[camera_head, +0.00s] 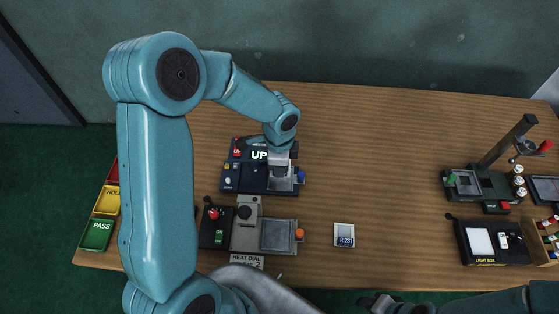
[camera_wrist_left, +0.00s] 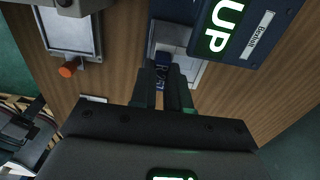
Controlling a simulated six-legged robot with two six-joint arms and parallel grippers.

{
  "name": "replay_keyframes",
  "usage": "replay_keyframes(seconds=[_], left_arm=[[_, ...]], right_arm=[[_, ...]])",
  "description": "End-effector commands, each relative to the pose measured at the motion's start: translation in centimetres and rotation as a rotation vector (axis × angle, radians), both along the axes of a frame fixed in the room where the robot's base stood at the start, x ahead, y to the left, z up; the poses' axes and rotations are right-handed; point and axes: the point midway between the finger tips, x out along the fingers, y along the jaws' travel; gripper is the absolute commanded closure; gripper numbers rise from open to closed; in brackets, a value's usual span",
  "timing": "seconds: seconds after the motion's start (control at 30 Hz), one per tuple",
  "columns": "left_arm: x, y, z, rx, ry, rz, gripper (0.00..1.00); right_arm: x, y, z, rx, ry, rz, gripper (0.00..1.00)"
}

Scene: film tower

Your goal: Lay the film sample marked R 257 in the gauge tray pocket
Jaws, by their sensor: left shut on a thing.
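My left gripper (camera_head: 280,173) points down over the pale tray (camera_wrist_left: 191,72) of the dark blue device with the lit "UP" display (camera_head: 259,155). Another film sample, seemingly marked R 231 (camera_head: 345,240), lies on the table to the right. My right gripper (camera_head: 380,303) shows only partly at the bottom edge.
A heat dial unit (camera_head: 248,235) with a grey plate and orange knob stands in front of the blue device. Green PASS (camera_head: 97,235) and yellow bins (camera_head: 106,202) are at the left. A light box (camera_head: 492,244) and a stand (camera_head: 480,185) are at the right.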

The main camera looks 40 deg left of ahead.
Motion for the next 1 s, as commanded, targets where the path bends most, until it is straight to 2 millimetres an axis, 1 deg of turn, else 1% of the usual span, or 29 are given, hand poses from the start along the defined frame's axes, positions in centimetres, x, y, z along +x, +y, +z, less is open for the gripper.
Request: replay_keyframes(seconds=[0.17, 0.53, 0.7, 1.0], left_arm=[[0.1, 0.0, -1.3, 0.000, 0.000, 0.000, 1.00], [0.1, 0.3, -4.9, 0.000, 0.000, 0.001, 1.00], [0.1, 0.5, -5.4, 0.001, -0.001, 0.001, 1.00], [0.1, 0.4, -5.3, 0.000, 0.000, 0.001, 1.00]], right_arm=[[0.0, 0.0, -1.0, 0.000, 0.000, 0.000, 0.57], [0.0, 0.0, -3.9, 0.000, 0.000, 0.000, 0.57], [0.0, 0.0, -4.4, 0.000, 0.000, 0.000, 0.57], [0.0, 0.0, -4.3, 0.000, 0.000, 0.000, 0.57]])
